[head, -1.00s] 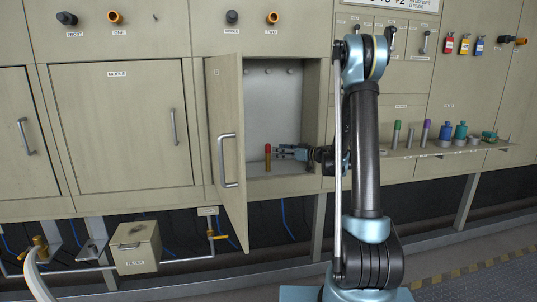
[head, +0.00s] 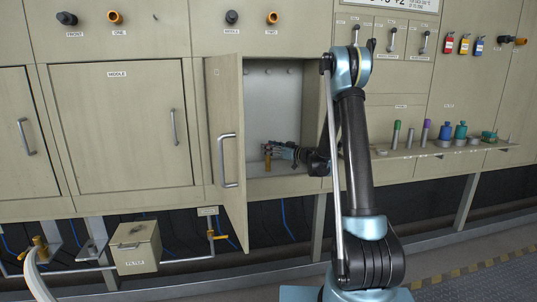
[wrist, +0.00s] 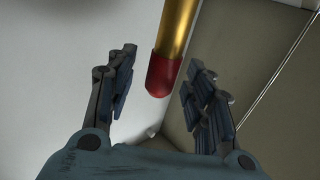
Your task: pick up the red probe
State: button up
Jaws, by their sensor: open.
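The red probe (wrist: 164,75) is a brass-gold rod with a rounded red tip. In the wrist view it hangs down from the top edge between my two open fingers, closer to the right one, with gaps on both sides. In the head view the probe (head: 267,163) stands upright on the floor of the open cabinet compartment, its red top mostly hidden by my gripper (head: 270,148). My gripper also shows in the wrist view (wrist: 158,88), open with nothing clamped.
The cabinet door (head: 228,150) stands open left of the compartment. The compartment's right wall is beside my arm. A ledge (head: 450,150) at right holds green- and purple-topped rods and several coloured fittings. A filter box (head: 135,248) sits low at left.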

jog(key=shift+w+a, duration=0.3)
jog(key=shift+a, duration=0.2)
jog(key=shift+c, duration=0.6)
grip_shut()
notch_tip(320, 180, up, 18)
notch_tip(320, 180, up, 10)
dwell(1.7)
